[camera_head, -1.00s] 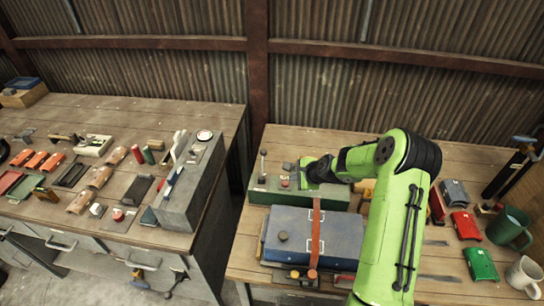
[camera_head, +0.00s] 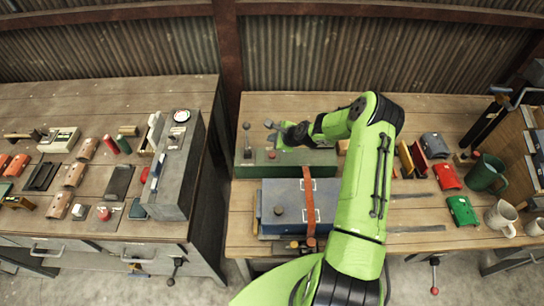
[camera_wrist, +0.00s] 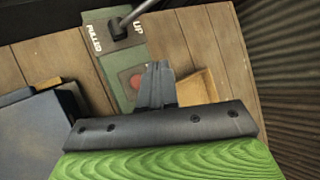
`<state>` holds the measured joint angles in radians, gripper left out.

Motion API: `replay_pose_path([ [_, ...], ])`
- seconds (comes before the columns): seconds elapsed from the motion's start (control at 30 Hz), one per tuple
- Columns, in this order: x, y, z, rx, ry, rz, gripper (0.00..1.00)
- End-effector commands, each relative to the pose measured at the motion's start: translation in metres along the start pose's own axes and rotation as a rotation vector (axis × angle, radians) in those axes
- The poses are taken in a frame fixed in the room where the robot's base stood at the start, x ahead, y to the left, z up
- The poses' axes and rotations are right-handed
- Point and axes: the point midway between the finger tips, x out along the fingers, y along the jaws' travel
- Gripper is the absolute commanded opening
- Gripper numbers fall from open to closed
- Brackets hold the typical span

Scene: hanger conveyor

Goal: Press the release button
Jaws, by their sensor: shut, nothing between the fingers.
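A long green box (camera_head: 290,163) lies on the right bench, with a red button (camera_head: 271,154) on its top. In the wrist view the red button (camera_wrist: 136,82) sits on a dark square, just left of my fingers and partly hidden by them. A lever (camera_head: 247,140) stands at the box's left end; in the wrist view its dark base (camera_wrist: 118,30) sits by the labels "PULLED" and "UP". My gripper (camera_head: 270,126) is shut and empty, above the box near the button; its fingertips show in the wrist view (camera_wrist: 157,68). I cannot tell the height gap.
A blue case (camera_head: 285,208) with a brown strap lies in front of the green box. Red and green covers, a green mug (camera_head: 486,173) and white mugs stand to the right. A corrugated wall is behind. The left bench (camera_head: 60,95) holds many parts.

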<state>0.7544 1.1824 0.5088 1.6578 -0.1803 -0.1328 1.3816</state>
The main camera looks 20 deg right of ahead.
Motion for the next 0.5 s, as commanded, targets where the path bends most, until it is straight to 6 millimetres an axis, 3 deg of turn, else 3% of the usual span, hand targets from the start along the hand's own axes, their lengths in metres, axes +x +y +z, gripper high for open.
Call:
replay_pose_path([
  [0.03, 0.011, 0.008, -0.008, 0.001, 0.000, 0.001, 0.00],
  [0.3, 0.039, 0.029, -0.028, 0.000, 0.000, 0.001, 0.00],
  [0.5, 0.045, 0.033, -0.032, 0.000, -0.001, 0.000, 0.00],
])
